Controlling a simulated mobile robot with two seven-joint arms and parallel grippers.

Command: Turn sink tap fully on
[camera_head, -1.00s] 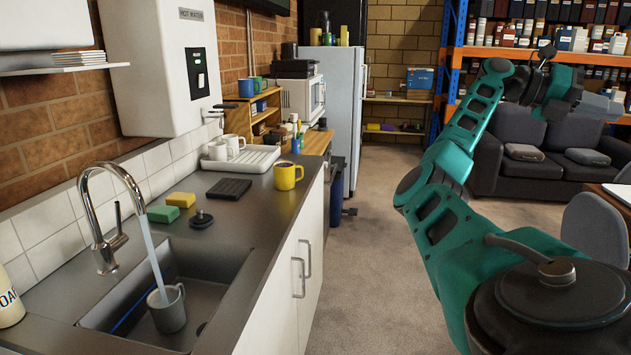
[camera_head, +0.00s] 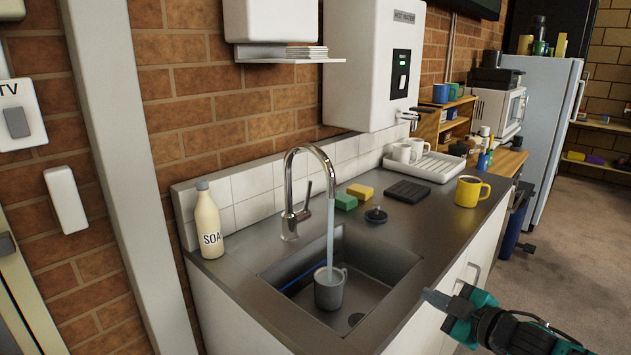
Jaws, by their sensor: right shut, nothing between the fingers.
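The chrome sink tap (camera_head: 300,187) stands at the back left edge of the sink (camera_head: 378,292). Its small side lever (camera_head: 308,194) points up beside the tap's body. A stream of water (camera_head: 330,235) runs from the spout into a grey mug (camera_head: 329,291) standing upright in the basin. My right gripper (camera_head: 436,298) is at the lower right, by the counter's front edge, apart from the tap. It is shut and empty. My left gripper is not in view.
A soap bottle (camera_head: 207,222) stands left of the tap. Sponges (camera_head: 359,191), a sink plug (camera_head: 376,214), a black mat (camera_head: 408,191) and a yellow mug (camera_head: 469,191) lie right of it. A white water heater (camera_head: 370,70) hangs above. The counter before the soap bottle is clear.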

